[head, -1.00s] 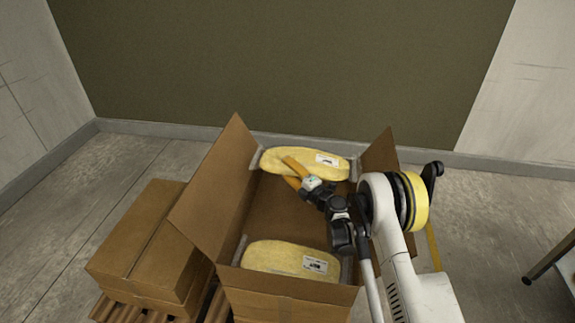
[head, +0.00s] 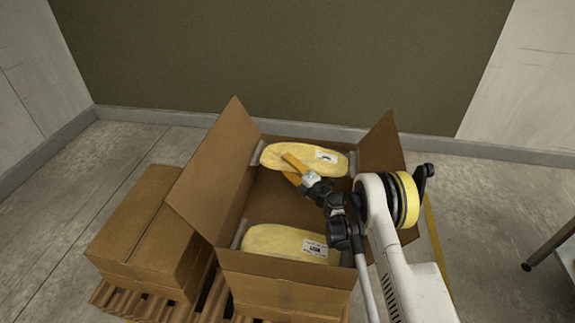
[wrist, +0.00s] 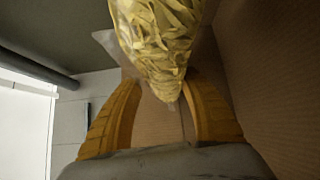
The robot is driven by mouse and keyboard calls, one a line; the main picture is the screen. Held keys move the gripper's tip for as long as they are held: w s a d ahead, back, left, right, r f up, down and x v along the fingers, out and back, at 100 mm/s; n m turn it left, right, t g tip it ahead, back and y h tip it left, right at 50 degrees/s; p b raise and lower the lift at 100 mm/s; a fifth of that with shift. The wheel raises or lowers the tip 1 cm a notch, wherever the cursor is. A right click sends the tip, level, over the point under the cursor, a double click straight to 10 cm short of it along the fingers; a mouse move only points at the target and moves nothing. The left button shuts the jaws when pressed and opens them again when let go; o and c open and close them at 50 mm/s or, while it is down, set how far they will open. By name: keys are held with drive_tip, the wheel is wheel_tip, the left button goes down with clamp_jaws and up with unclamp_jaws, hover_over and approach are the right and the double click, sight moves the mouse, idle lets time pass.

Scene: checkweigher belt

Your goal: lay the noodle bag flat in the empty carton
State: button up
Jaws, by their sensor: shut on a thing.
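A noodle bag (head: 276,158), yellow with a white label, lies lengthwise at the far end of the open carton (head: 228,190). My gripper (head: 290,168) reaches in from the right, its orange fingers at this bag's near left side. In the wrist view the bag (wrist: 162,45) tapers down between the fingers (wrist: 162,100), and the grip is on this bag. Whether it touches the carton floor cannot be told. A second similar yellow bag (head: 275,240) lies at the carton's near end, apart from my gripper. Bare brown floor shows between the bags.
The carton's left and right (head: 383,145) flaps stand up and outward; my arm passes over the right side. A table leg (head: 548,245) shows at the right edge.

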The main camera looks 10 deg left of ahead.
drive_tip(key=o, duration=1.5)
drive_tip(key=shift+c, duration=0.2)
wheel_tip(320, 180, up, 10)
drive_tip(key=shift+r, duration=0.1)
